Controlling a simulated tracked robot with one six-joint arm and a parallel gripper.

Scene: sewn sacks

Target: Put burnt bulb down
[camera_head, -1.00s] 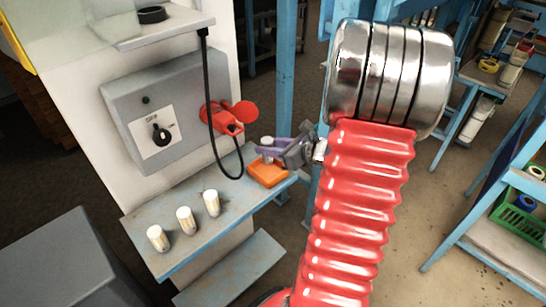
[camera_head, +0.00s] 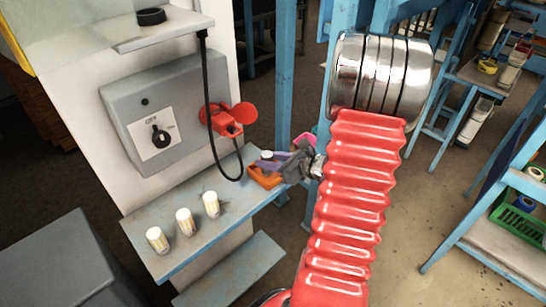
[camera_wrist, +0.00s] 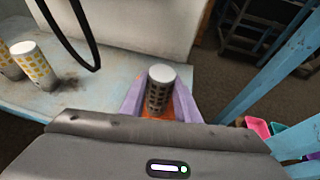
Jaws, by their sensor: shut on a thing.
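The burnt bulb (camera_wrist: 159,92) is a dark, patterned cylinder with a pale top, upright between my gripper's purple fingers in the wrist view. My gripper (camera_head: 268,162) is shut on it over the right end of the blue-grey shelf (camera_head: 225,215). Its pale top (camera_head: 267,154) just shows in the head view. An orange tray (camera_head: 262,181) sits at that shelf end and shows behind and below the bulb in the wrist view (camera_wrist: 180,105). I cannot tell whether the bulb's base touches the tray; the gripper body hides it.
Three pale bulbs with yellow marks, one of them (camera_head: 185,221), stand on the shelf's left part. A blue post (camera_head: 284,80) rises behind. Pink and teal bins (camera_wrist: 257,126) are beyond the shelf.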

